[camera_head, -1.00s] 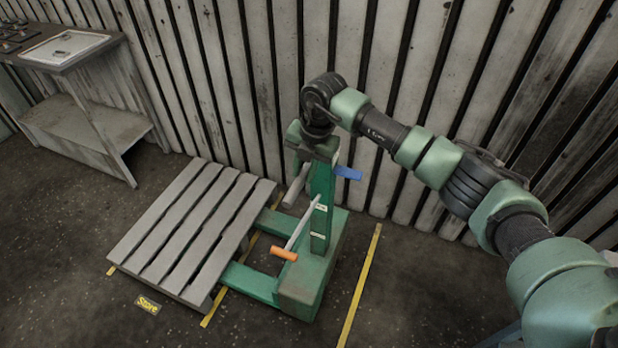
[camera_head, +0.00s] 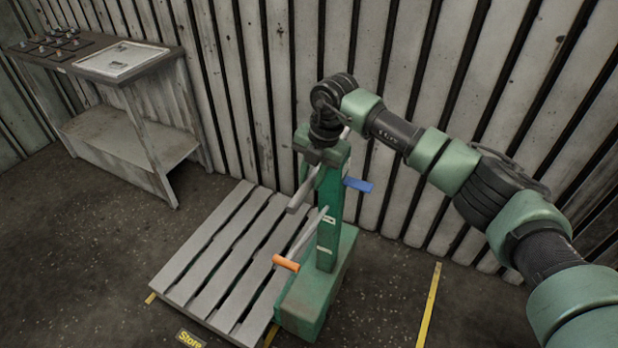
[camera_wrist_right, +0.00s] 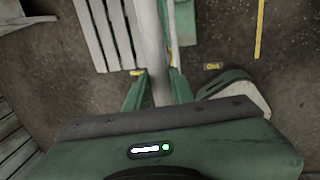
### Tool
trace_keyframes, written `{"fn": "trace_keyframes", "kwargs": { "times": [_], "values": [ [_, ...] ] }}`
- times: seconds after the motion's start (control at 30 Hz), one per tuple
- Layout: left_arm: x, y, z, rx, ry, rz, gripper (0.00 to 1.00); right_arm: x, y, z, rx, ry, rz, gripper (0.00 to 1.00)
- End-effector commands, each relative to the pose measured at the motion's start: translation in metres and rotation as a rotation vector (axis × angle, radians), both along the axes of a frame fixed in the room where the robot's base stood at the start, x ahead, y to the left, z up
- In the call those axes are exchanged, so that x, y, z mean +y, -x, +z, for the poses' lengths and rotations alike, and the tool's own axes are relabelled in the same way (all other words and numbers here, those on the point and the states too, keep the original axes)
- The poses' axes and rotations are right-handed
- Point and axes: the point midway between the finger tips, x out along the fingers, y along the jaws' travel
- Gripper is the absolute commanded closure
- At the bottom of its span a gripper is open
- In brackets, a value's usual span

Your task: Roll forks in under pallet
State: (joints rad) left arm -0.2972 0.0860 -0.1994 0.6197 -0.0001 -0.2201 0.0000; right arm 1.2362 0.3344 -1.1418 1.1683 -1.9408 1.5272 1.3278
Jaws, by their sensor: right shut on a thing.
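The green pallet truck (camera_head: 325,235) stands upright against the right side of the grey slatted pallet (camera_head: 225,248). Its forks are hidden under the pallet; how deep they reach cannot be told. The truck has an orange-tipped lever (camera_head: 285,263) in front and a blue-tipped lever (camera_head: 358,184) on the right. My right gripper (camera_head: 318,165) is at the top of the truck's mast. In the right wrist view the right gripper (camera_wrist_right: 157,78) is shut around a grey handle bar (camera_wrist_right: 152,40). The pallet also shows there (camera_wrist_right: 100,35). My left gripper is out of view.
A control desk (camera_head: 110,60) with a lower shelf stands at the back left. A plank wall (camera_head: 290,50) runs close behind the truck. Yellow floor lines (camera_head: 428,305) and a "Store" label (camera_head: 190,339) mark the floor. Floor is free left of the pallet.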

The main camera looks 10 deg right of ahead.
Motion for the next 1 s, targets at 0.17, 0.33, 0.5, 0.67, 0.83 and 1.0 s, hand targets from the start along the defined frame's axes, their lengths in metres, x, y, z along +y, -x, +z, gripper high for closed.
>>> {"fn": "trace_keyframes", "kwargs": {
  "times": [0.17,0.33,0.5,0.67,0.83,1.0],
  "values": [
    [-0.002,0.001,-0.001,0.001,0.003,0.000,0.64,-0.002,0.000,-0.001,0.002,0.004,-0.003,1.00],
    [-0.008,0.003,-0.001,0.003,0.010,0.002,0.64,-0.002,0.000,-0.001,0.003,0.003,-0.003,1.00],
    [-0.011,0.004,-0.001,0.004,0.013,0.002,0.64,-0.002,0.000,-0.001,0.003,0.003,-0.003,0.74],
    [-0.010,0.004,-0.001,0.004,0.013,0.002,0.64,-0.001,0.000,-0.001,0.003,0.003,-0.003,0.56],
    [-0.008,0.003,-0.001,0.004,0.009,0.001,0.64,-0.001,0.000,-0.001,0.003,0.003,-0.003,0.56],
    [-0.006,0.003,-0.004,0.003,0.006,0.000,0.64,-0.003,0.001,0.008,0.000,0.001,-0.002,0.56]
  ]
}}
